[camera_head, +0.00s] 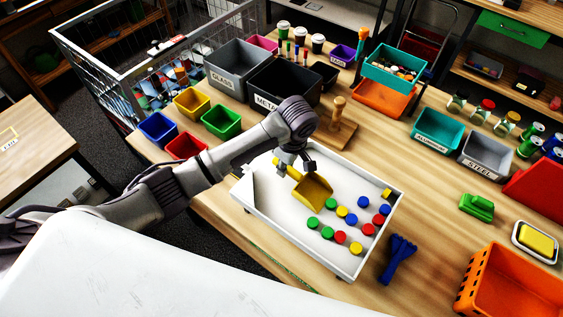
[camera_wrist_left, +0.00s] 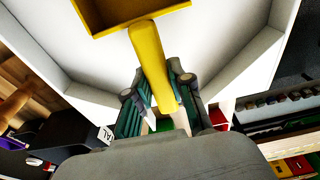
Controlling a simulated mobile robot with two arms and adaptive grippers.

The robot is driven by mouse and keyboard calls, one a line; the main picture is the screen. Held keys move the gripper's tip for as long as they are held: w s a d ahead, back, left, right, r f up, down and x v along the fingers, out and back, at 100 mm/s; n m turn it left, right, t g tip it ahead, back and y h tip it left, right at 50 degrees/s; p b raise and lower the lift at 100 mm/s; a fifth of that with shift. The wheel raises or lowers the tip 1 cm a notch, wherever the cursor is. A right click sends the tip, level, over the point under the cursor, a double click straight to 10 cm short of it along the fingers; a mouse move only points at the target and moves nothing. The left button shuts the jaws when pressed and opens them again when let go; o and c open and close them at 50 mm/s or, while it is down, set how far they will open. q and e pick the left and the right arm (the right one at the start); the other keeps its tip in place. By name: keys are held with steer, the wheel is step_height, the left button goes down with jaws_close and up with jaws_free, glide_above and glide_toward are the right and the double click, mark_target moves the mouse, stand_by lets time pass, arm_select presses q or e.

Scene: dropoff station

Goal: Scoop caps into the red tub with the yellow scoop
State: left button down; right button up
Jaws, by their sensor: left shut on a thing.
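The yellow scoop (camera_head: 313,192) is in my left gripper (camera_head: 293,166), which is shut on its handle. The left wrist view shows the handle (camera_wrist_left: 150,52) between the fingers (camera_wrist_left: 158,88) and the pan (camera_wrist_left: 125,10) beyond. The scoop is over the white tray (camera_head: 268,208); I cannot tell whether it touches the floor. Several loose caps, green (camera_head: 312,222), yellow (camera_head: 356,249), blue (camera_head: 363,202) and red (camera_head: 378,219), lie right of the scoop. No caps show clearly in the pan. The red tub (camera_head: 184,147) stands left of the tray, partly hidden by my left arm.
Blue (camera_head: 157,130), yellow (camera_head: 193,103) and green (camera_head: 222,120) tubs stand near the red one. Grey (camera_head: 238,64) and black labelled bins stand behind the tray. A blue brush-like tool (camera_head: 398,258) lies right of the tray. An orange crate (camera_head: 510,287) is at lower right.

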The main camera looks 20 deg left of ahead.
arm_select(q)
steer(key=shift+s+d, duration=0.75)
steer(key=shift+d, duration=1.25)
steer(key=shift+s+d, duration=0.75)
steer(key=shift+d, duration=1.3)
steer(key=shift+s+d, duration=0.75)
steer(key=shift+d, duration=1.25)
steer(key=shift+w+a+r+g+h, duration=0.15)
steer(key=shift+a+g+h, duration=0.25)
steer(key=shift+h, duration=0.65)
steer(key=shift+w+a+r+g+h, duration=0.15)
steer(key=shift+a+g+h, duration=0.25)
steer(key=shift+h, duration=0.65)
steer(key=v, duration=0.9)
steer(key=shift+w+a, duration=0.15)
steer(key=shift+a, duration=0.3)
steer(key=shift+r, duration=0.15)
